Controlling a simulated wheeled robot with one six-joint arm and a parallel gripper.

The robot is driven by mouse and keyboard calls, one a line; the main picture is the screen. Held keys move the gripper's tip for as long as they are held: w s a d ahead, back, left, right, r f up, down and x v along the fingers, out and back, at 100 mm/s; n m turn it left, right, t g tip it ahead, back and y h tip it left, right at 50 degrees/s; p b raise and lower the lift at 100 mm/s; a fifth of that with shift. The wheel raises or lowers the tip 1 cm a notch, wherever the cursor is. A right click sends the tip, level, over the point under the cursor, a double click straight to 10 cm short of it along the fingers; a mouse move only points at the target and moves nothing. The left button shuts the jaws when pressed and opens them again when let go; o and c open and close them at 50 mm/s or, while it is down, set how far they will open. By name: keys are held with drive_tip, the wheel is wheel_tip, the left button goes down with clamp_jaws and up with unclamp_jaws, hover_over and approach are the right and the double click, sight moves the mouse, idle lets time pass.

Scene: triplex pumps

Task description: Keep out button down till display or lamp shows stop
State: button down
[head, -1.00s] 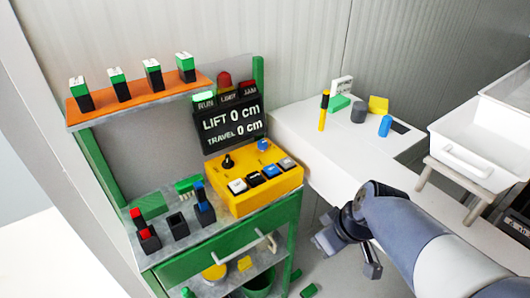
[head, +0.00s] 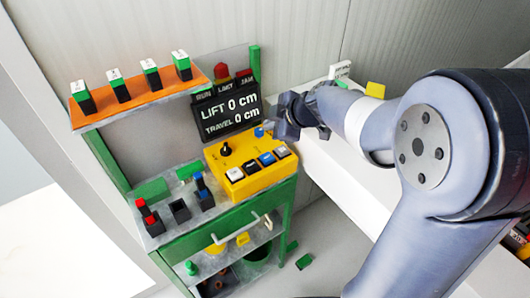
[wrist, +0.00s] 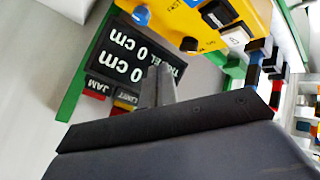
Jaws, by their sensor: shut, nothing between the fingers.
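I cannot read which is the out button. The black display (head: 230,113) reads lift 0 cm, travel 0 cm. The RUN lamp (head: 203,95) looks dark. My gripper (head: 284,122) is shut and empty, right of the display and above the box, touching no button. The wrist view shows its closed fingers (wrist: 158,80) in front of the display (wrist: 125,55).
An orange shelf (head: 140,97) with several black-and-green blocks is at upper left. Black holders with red and blue pieces (head: 203,192) stand left of the box. A white table (head: 345,175) lies right, partly hidden by my arm.

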drive_tip(key=shift+f, duration=0.1)
drive_tip(key=b, duration=0.4)
hover_over(270, 159)
wheel_tip(270, 159, down, 7)
drive_tip(key=shift+w+f, duration=0.15)
drive_tip(key=shift+f+b, duration=0.7)
drive_tip(key=shift+b, duration=0.15)
